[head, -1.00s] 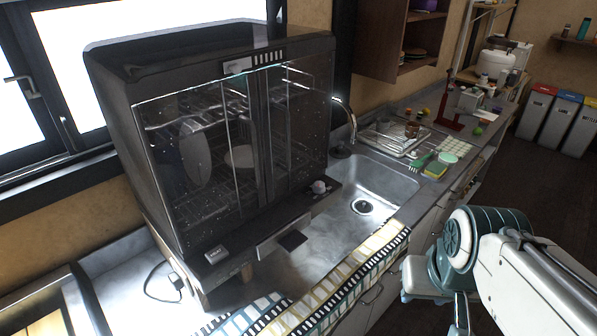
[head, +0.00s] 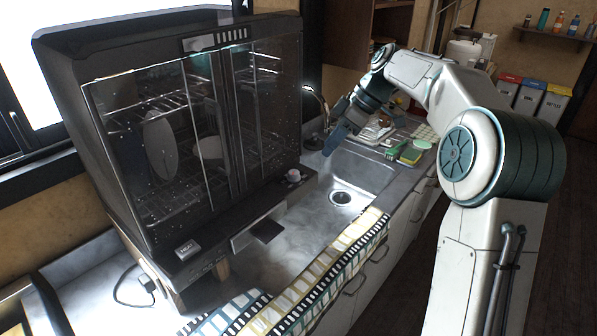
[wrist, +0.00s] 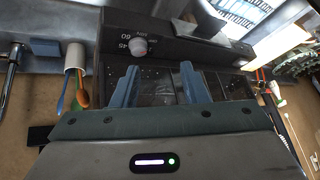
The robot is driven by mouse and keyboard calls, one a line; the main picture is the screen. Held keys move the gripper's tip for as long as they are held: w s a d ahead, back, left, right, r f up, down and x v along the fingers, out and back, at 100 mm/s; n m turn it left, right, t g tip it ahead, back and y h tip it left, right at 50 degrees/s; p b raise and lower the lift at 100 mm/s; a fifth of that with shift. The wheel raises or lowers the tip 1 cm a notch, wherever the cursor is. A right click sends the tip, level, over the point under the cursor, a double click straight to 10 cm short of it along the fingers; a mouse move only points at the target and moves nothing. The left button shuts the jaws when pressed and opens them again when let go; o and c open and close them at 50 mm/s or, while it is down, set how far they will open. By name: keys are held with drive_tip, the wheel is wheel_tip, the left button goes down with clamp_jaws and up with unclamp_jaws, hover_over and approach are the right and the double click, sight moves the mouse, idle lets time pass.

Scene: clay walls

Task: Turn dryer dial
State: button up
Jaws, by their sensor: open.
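The dish dryer (head: 165,130) is a large black cabinet with clear doors, standing on the counter at the left in the head view. Its dial (head: 293,176) is a small light round knob at the right end of the front lower ledge. In the wrist view the dial (wrist: 140,46) shows beside printed numbers, above the left finger. My gripper (head: 335,142) is above the sink side, right of the dryer and apart from the dial. In the wrist view my gripper (wrist: 158,84) has its two blue fingers spread, with nothing between them.
The sink (head: 350,175) lies right of the dryer, with a faucet (head: 318,105) behind my gripper. A green brush and sponge (head: 411,155) lie past the sink. A patterned cloth (head: 320,285) covers the counter's front edge. A cup of utensils (wrist: 75,62) shows in the wrist view.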

sight(295, 172)
drive_tip(key=w+d+f+n+y, duration=0.1)
drive_tip(key=w+n+y, duration=0.1)
drive_tip(key=w+n, duration=0.25)
drive_tip(key=shift+m, duration=0.45)
drive_tip(key=x, duration=1.3)
drive_tip(key=shift+a+f, duration=0.15)
drive_tip(key=c, duration=0.7)
